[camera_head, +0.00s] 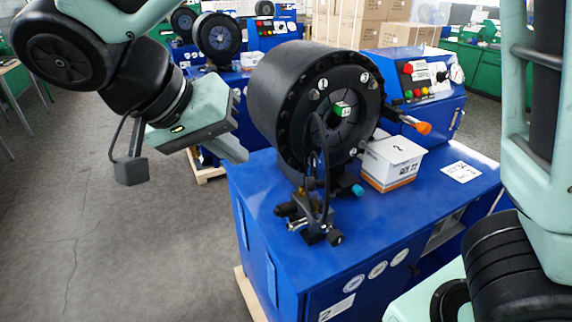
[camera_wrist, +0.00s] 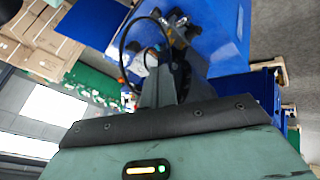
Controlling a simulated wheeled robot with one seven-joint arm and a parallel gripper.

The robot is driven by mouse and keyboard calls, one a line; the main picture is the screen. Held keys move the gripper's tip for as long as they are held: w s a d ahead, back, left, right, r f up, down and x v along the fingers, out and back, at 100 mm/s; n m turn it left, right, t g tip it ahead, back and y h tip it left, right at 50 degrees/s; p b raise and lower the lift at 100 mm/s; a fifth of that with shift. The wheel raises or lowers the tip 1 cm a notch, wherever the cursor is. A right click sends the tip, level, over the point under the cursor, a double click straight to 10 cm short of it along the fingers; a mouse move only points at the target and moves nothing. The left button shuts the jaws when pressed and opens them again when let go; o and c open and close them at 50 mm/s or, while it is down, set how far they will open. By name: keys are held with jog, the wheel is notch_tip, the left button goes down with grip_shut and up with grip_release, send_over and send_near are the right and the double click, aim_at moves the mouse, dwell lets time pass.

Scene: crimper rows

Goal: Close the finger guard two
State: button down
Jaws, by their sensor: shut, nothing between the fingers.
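The black round crimper head (camera_head: 275,95) stands on a blue cabinet (camera_head: 290,255) marked 2. Its face carries small round number labels, and a green-and-white piece (camera_head: 341,109) sits at its centre. An orange-tipped handle (camera_head: 424,128) sticks out right of the head. I cannot tell for certain which part is finger guard two. My gripper (camera_head: 236,150) is shut and empty, in the air left of the crimper head, apart from it. In the wrist view my gripper (camera_wrist: 160,88) points towards a black hose and metal fittings (camera_wrist: 178,32) over the blue top.
A white box (camera_head: 392,162) and a hose valve assembly (camera_head: 318,215) stand on the cabinet top. A blue control box (camera_head: 420,85) with coloured buttons is behind. Other crimpers (camera_head: 217,38) and cardboard boxes (camera_head: 350,20) stand farther back. Grey floor (camera_head: 100,220) is open at left.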

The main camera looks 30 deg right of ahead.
jog(key=d+f+p, duration=0.5)
jog(key=d+f, duration=0.2)
jog(key=d, duration=0.2)
jog(key=shift+s+f, duration=0.25)
jog(key=shift+f, duration=0.1)
jog(key=shift+d, duration=0.1)
